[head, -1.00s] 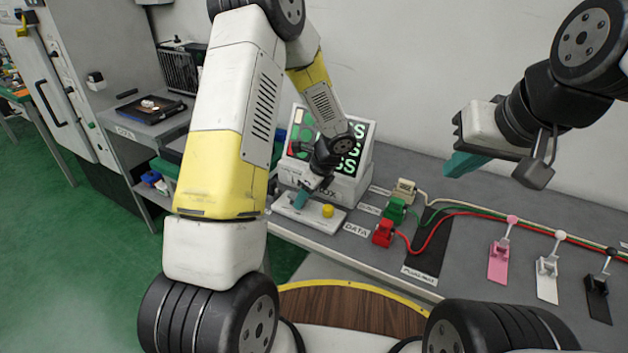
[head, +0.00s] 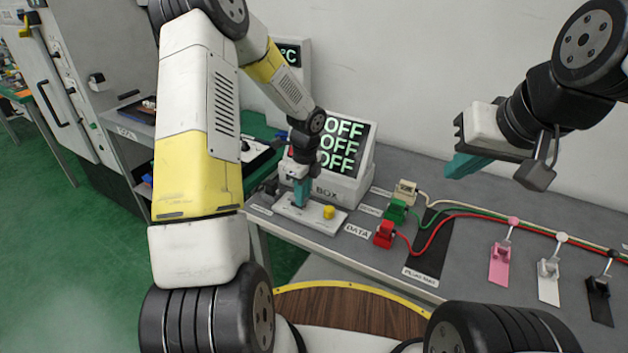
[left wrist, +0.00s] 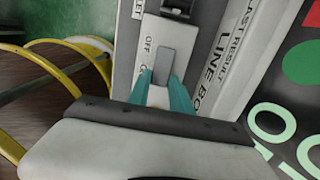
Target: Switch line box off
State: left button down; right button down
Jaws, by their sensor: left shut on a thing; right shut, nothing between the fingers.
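The line box (head: 345,185) is a white box on the grey table, and its dark slanted screen (head: 350,140) reads OFF in three rows. A pale switch plate (head: 318,220) lies in front of it. My left gripper (head: 301,192) points down at the left part of this plate. In the left wrist view its teal fingers (left wrist: 158,82) are shut on a small pale switch lever (left wrist: 156,97), mostly hidden between them, beside a grey slot and the printed word OFF (left wrist: 148,48). My right gripper (head: 463,166) is shut and empty, above the table.
A yellow button (head: 328,212) sits right of my left gripper. Red (head: 384,234) and green (head: 396,210) plugs with cables lie further right.

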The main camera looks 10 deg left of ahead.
pick_arm(q)
jog(key=shift+w+a+h, duration=0.1)
jog(key=shift+a+h, duration=0.1)
jog(key=shift+h, duration=0.4)
jog(key=shift+r, duration=0.1)
jog(key=c, duration=1.2)
grip_release()
jog(key=shift+o, duration=0.2)
notch_tip(320, 180, up, 7)
jog(key=shift+w+a, duration=0.1)
jog(key=shift+a, duration=0.05)
jog(key=shift+r, duration=0.4)
